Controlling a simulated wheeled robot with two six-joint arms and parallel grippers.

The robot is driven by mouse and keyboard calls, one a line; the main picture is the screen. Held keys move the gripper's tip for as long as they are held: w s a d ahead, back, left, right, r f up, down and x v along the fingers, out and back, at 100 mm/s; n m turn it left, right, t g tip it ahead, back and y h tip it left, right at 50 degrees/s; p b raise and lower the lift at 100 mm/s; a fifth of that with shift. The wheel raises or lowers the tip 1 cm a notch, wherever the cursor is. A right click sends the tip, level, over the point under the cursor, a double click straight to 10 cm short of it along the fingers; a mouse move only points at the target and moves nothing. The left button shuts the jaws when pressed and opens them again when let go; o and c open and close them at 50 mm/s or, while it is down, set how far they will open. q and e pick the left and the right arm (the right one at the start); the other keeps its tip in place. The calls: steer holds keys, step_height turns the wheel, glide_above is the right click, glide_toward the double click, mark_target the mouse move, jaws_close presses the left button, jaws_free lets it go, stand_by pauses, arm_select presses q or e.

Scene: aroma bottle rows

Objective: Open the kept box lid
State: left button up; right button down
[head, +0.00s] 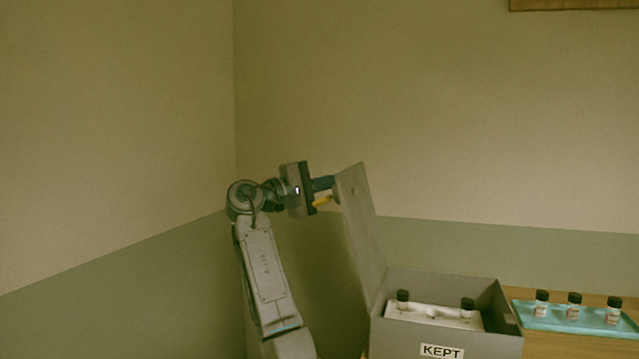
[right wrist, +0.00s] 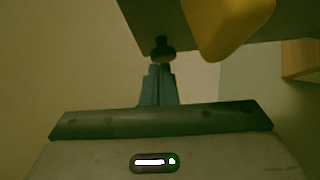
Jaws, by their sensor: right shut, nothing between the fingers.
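The grey box labelled KEPT (head: 400,338) stands at lower right in the head view. Its lid (head: 360,235) is raised, steeply tilted and leaning out to the left, so the box is open. My right gripper (head: 332,182) is at the lid's upper left edge, its blue fingers shut and empty. In the right wrist view its fingers (right wrist: 160,70) point at the lid's dark panel (right wrist: 180,20), with a small dark knob-like piece at their tips. Whether they touch the lid is unclear. A yellow tab-like piece (head: 322,201) is just below the fingers. My left gripper is out of view.
Inside the box a white insert (head: 432,314) holds two dark-capped bottles (head: 403,299) (head: 467,306). To the right, a teal tray (head: 550,321) with three dark-capped bottles lies on the wooden table (head: 600,347). The space above the box is free.

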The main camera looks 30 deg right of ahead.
stand_by(0.3)
